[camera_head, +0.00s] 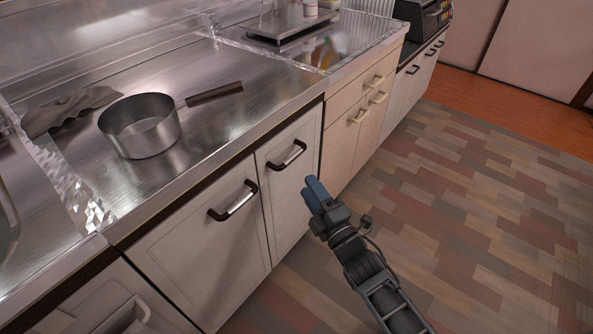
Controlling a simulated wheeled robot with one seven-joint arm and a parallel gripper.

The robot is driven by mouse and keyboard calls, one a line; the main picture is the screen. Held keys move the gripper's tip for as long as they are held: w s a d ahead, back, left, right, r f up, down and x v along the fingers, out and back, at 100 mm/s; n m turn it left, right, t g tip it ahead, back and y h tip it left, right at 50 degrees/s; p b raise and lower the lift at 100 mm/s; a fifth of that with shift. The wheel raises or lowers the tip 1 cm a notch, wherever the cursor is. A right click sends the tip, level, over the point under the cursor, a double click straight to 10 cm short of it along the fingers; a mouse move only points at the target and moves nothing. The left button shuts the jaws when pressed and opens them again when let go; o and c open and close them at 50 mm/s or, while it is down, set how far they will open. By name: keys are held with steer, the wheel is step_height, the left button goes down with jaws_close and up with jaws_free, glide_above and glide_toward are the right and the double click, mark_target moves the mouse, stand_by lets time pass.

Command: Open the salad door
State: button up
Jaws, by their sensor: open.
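No door is marked as the salad door, so I cannot tell which one it is. Two closed cream cabinet doors stand side by side under the counter: a left door (200,255) with a dark-ended bar handle (233,203), and a right door (291,205) with a similar handle (288,156). My gripper (315,188), with blue fingers, is open and appears empty. It is in front of the cabinets, near the right door's right edge and right of its handle. It looks apart from both handles.
A steel pan (140,125) and a crumpled cloth (65,110) lie on the steel counter (215,130). Closed cream drawers (345,145) are farther right. A pale front with a handle (125,315) is at lower left. The patchwork floor (470,200) at right is clear.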

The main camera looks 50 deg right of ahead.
mark_target(293, 160)
steer(key=x, duration=0.8)
steer(key=shift+w+d, duration=0.2)
steer(key=shift+d, duration=0.2)
steer(key=shift+c, duration=0.4)
jaws_close()
